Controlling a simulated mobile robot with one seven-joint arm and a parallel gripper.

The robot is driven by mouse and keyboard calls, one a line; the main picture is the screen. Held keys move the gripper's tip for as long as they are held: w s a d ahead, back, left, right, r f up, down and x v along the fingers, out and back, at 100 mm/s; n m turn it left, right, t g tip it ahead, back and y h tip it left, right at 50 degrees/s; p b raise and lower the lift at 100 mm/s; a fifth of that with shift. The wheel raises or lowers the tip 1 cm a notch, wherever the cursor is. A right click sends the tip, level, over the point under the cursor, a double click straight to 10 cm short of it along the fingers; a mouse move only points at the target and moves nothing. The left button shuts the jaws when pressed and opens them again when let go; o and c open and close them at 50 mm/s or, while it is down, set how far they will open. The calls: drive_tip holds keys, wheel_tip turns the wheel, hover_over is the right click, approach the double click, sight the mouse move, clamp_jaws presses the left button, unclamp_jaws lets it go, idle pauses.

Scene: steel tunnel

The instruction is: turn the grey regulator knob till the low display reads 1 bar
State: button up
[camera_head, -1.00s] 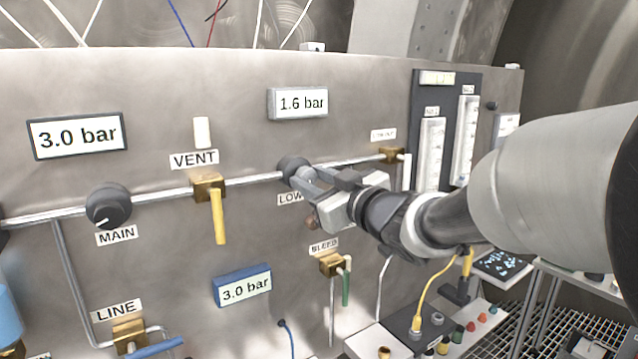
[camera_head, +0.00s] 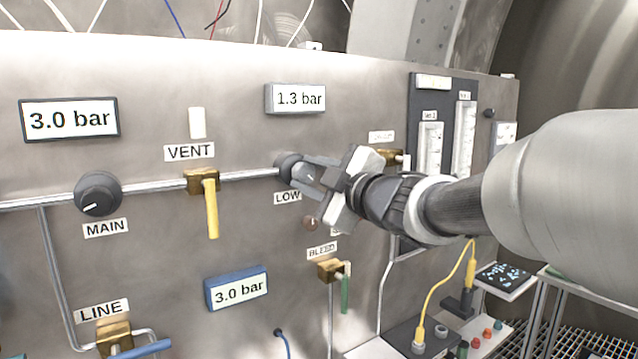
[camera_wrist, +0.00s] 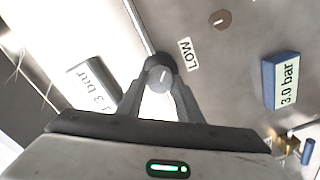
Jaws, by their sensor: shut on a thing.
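The grey regulator knob (camera_head: 286,163) sits on the pipe above the LOW label (camera_head: 287,198). My gripper (camera_head: 301,172) is shut on it, with a finger on either side. In the wrist view the knob (camera_wrist: 160,77) shows between the two fingertips (camera_wrist: 161,84), with a pale pointer line on its face. The low display (camera_head: 299,98) above the knob reads 1.3 bar. It also shows tilted in the wrist view (camera_wrist: 95,85), partly cut off by my gripper.
The MAIN knob (camera_head: 98,194) and a 3.0 bar display (camera_head: 69,120) are at the left. A yellow VENT lever (camera_head: 211,208) hangs between the knobs. A blue-framed display (camera_head: 237,288) reads 3.0 bar below. The green BLEED lever (camera_head: 345,292) is under my gripper.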

drive_tip(key=shift+n, duration=0.3)
idle(0.4)
drive_tip(key=o, duration=1)
drive_tip(key=shift+o, duration=0.2)
drive_tip(key=p+v, duration=0.1)
drive_tip(key=v, duration=1.6)
drive_tip(key=shift+s+d, duration=0.15)
